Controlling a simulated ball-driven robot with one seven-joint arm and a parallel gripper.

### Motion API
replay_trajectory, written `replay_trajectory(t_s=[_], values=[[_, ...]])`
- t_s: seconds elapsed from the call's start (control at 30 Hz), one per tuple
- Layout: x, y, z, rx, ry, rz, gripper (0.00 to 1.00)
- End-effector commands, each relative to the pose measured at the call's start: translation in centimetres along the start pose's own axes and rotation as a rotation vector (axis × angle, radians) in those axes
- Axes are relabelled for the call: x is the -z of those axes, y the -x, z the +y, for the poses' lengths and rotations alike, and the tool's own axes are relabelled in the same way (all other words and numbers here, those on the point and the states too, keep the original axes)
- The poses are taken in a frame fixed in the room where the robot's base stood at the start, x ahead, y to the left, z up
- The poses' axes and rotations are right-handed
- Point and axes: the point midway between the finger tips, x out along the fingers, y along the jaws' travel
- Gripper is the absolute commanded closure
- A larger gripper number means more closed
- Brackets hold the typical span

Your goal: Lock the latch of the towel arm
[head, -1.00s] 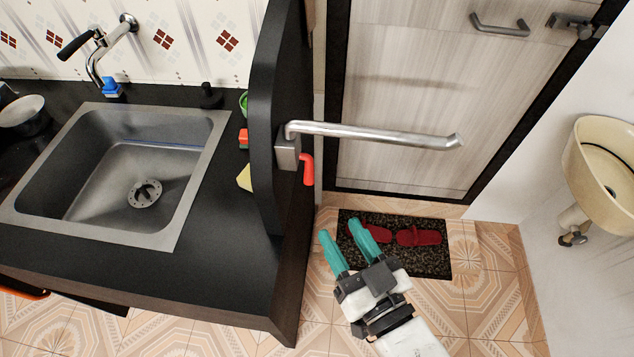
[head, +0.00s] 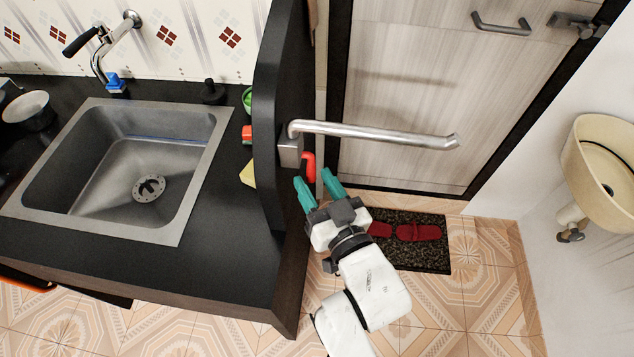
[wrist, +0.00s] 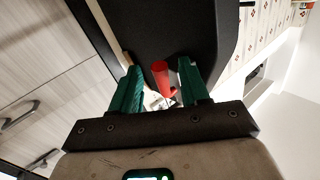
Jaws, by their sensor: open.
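The towel arm (head: 375,133) is a silver bar that sticks out to the right from a grey bracket (head: 290,150) on the side of the dark panel. The red latch (head: 309,168) hangs just below the bracket. My gripper (head: 316,184) has teal fingers and is open, just below the latch in the head view. In the wrist view the red latch (wrist: 161,76) shows between the two open fingers, ahead of them. I cannot tell whether a finger touches it. The bar is mostly hidden in the wrist view.
The dark panel (head: 268,90) stands close to the left of my gripper, at the end of the counter with the sink (head: 120,170). A door (head: 420,90) is behind, and a basin (head: 600,170) hangs at the right. The floor to the right is open.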

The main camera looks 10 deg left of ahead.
Motion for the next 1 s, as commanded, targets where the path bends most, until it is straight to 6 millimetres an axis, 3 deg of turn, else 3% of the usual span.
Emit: replay_trajectory(t_s=[0.1, 0.57, 1.0], values=[[0.00, 0.01, 0.00, 0.000, 0.000, 0.000, 0.57], [0.01, 0.03, -0.01, 0.000, 0.000, 0.000, 1.00], [-0.93, -0.41, 0.31, 0.012, 0.050, 0.078, 1.00]])
